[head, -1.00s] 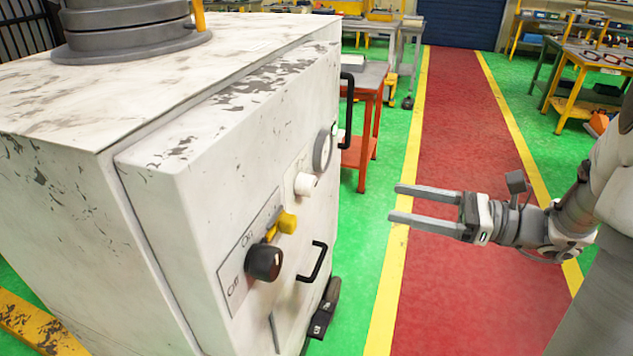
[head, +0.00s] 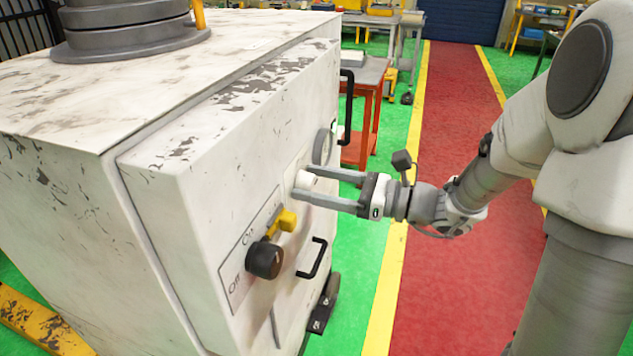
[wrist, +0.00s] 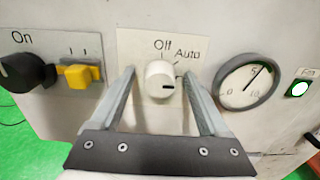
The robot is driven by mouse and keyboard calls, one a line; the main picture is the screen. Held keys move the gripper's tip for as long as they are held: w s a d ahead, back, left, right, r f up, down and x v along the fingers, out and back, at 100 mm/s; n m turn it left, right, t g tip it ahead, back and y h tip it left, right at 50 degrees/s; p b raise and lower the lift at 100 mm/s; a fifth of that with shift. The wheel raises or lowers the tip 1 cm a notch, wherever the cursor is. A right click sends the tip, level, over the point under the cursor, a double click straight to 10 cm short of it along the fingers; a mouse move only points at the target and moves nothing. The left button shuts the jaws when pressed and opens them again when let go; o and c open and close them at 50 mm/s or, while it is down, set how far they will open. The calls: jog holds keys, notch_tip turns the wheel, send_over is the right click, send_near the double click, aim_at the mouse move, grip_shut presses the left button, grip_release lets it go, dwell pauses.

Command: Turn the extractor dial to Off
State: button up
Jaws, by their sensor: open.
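The extractor dial (wrist: 160,80) is a white round knob on a pale plate, with "Off" printed above it and "Auto" at its upper right. Its dark mark points to the right, below "Auto". In the head view the dial (head: 306,180) shows between my fingers, partly hidden. My gripper (head: 305,182) is open, with one finger on each side of the dial. In the wrist view the fingers of my gripper (wrist: 160,85) flank the dial with a gap on both sides. I cannot tell whether the fingertips touch the panel.
Left of the dial in the wrist view are a yellow switch (wrist: 78,75) and a black knob (wrist: 25,72). A black handle (head: 312,258) sticks out below the dial. The red walkway (head: 450,130) is clear.

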grip_shut()
dwell(0.3)
